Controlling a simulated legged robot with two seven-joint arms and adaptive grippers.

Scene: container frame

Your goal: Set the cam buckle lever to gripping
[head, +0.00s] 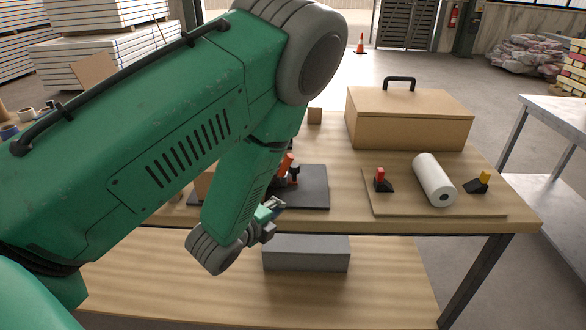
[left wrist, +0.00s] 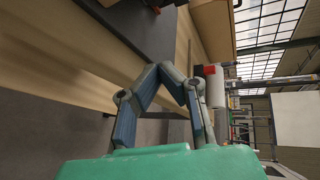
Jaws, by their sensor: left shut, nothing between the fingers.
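A dark base plate (head: 312,200) lies on the workbench, partly hidden behind my left arm. On it stands a small red-orange and black part (head: 287,168), which looks like the cam buckle with its lever; my arm covers part of it and the lever's setting cannot be told. The dark plate also shows in the left wrist view (left wrist: 146,28), with a bit of red at the top edge. My left gripper (head: 273,207) is shut and empty, in front of the plate near the bench's front edge and apart from the buckle. Its fingertips meet in the left wrist view (left wrist: 162,68).
A wooden board (head: 400,205) at right holds a white roll (head: 433,178) between a red-topped block (head: 382,180) and a yellow-topped block (head: 479,182). A lidded wooden box (head: 410,125) stands behind. A grey box (head: 306,254) sits on the lower shelf.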

